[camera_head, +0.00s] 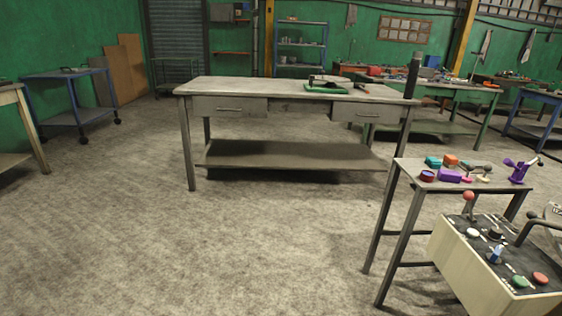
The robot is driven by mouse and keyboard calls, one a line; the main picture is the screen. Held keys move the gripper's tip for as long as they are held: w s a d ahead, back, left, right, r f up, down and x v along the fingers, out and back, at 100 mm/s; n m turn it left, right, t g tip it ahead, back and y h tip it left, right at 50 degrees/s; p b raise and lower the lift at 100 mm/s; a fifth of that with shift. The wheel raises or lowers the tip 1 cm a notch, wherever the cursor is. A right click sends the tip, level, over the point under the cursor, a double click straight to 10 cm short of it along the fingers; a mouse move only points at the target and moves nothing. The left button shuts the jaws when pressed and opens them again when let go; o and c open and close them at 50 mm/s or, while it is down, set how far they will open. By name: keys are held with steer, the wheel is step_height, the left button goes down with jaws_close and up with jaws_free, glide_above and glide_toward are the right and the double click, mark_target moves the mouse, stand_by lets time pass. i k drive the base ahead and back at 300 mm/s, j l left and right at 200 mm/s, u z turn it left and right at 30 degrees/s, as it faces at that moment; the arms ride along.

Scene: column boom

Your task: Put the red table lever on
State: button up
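A lever with a red ball knob (468,196) stands up at the back left corner of a pale control box (468,263) in the lower right. Its short stem rises from the dark top panel, roughly upright. I cannot tell from here whether this position is on or off. My gripper is not in view, and nothing is seen touching the lever.
Behind the control box is a small metal table (408,164) with several coloured parts. A large grey workbench (240,88) with drawers stands mid-view. A blue trolley (66,74) is at the left. The floor at left and centre front is clear.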

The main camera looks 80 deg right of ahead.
mark_target(468, 196)
steer(key=z, duration=3.5)
